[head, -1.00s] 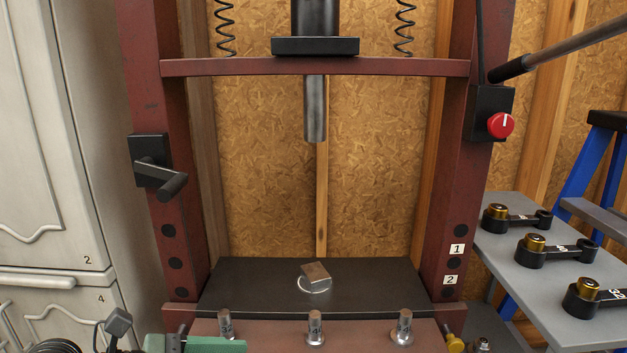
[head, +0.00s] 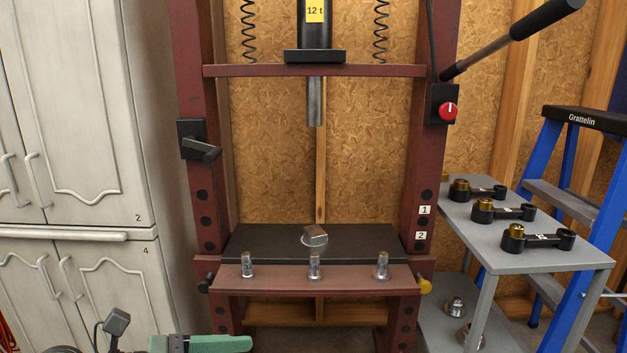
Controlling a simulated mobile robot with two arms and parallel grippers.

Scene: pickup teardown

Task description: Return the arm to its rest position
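Grey cabinets (head: 80,120) are at left. A grey cart (head: 470,240) with several black arms and a blue ladder (head: 552,150) are at right.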

